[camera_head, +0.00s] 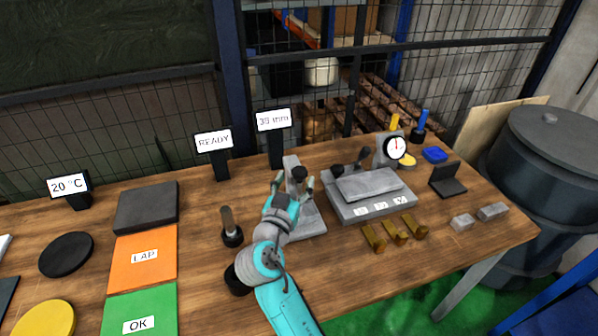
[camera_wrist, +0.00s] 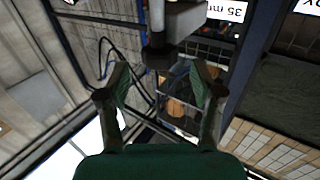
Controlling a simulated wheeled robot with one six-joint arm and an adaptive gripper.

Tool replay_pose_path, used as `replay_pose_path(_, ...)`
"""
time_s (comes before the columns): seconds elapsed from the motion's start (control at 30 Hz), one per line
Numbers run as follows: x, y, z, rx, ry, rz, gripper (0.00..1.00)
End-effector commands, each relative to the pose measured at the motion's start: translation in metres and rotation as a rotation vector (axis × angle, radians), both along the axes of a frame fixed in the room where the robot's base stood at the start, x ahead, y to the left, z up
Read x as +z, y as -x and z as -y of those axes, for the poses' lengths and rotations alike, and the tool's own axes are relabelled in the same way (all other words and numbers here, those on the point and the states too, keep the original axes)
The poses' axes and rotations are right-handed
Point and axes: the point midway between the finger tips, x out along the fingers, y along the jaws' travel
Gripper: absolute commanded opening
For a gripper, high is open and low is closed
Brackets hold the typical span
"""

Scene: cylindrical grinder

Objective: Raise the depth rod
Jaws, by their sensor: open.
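A grey stand (camera_head: 291,164) rises from a flat grey base (camera_head: 310,222) near the middle of the table. A black knob (camera_head: 299,173) sits at its upper part, and I take this to be the top of the depth rod. In the wrist view the knob (camera_wrist: 158,56) hangs at a grey block (camera_wrist: 185,18). My gripper (camera_head: 294,184) is open at the stand. In the wrist view its fingers (camera_wrist: 162,86) are spread, with the knob just beyond the gap between the tips. Contact cannot be made out. The lower rod is hidden by my gripper and arm.
A display reading about 35 mm (camera_head: 274,120) stands behind. A grey block fixture (camera_head: 375,203), brass pieces (camera_head: 396,232) and a dial gauge (camera_head: 390,152) are on the right. A dark upright tool (camera_head: 231,235) and the orange LAP mat (camera_head: 144,256) are on the left.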

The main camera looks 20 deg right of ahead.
Motion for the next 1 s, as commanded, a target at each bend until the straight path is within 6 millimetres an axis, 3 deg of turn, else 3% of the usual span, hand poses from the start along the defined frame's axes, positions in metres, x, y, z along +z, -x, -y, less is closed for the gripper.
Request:
replay_pose_path(0.3, 0.0, -0.03, 0.02, 0.0, 0.001, -0.001, 0.66)
replay_pose_path(0.67, 0.0, -0.033, 0.022, 0.001, 0.001, -0.001, 0.66)
replay_pose_path(0.9, 0.0, -0.033, 0.022, 0.001, 0.001, -0.001, 0.06)
replay_pose_path(0.93, 0.0, -0.033, 0.022, 0.001, 0.001, -0.001, 0.0)
replay_pose_path(1.0, 0.0, -0.033, 0.022, 0.001, 0.001, -0.001, 0.0)
